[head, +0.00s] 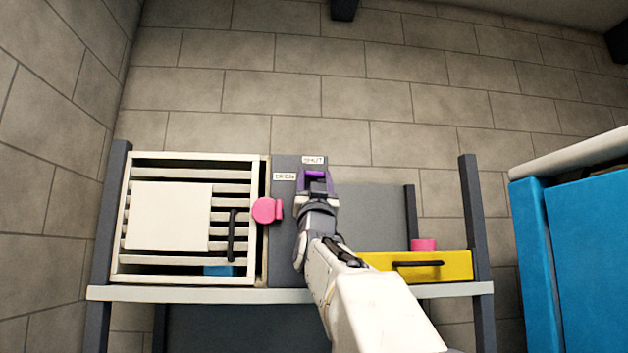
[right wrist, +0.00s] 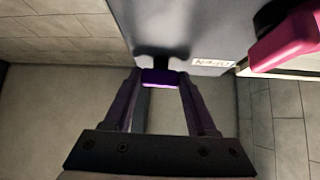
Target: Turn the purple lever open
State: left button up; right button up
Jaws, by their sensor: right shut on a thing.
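The purple lever (head: 316,174) is on the grey panel (head: 285,225), just below the SHUT label (head: 314,160). The OPEN label (head: 285,177) is to its left. My right gripper (head: 316,182) is at the lever and shut on it. In the right wrist view the purple lever (right wrist: 160,77) sits between the fingertips of my right gripper (right wrist: 161,84). The gripper hides most of the lever in the head view. My left gripper is not in view.
A yellow drawer (head: 450,264) and a pink object (head: 424,244) are right of my arm. A blue unit (head: 590,240) stands far right.

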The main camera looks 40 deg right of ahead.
jog(key=shift+s+f+n+t+y+b, duration=0.1)
jog(key=shift+n+t+y+b, duration=0.4)
jog(key=shift+n+y+b, duration=0.3)
jog(key=shift+n, duration=0.6)
jog(key=o, duration=1.4)
jog(key=shift+c, duration=0.2)
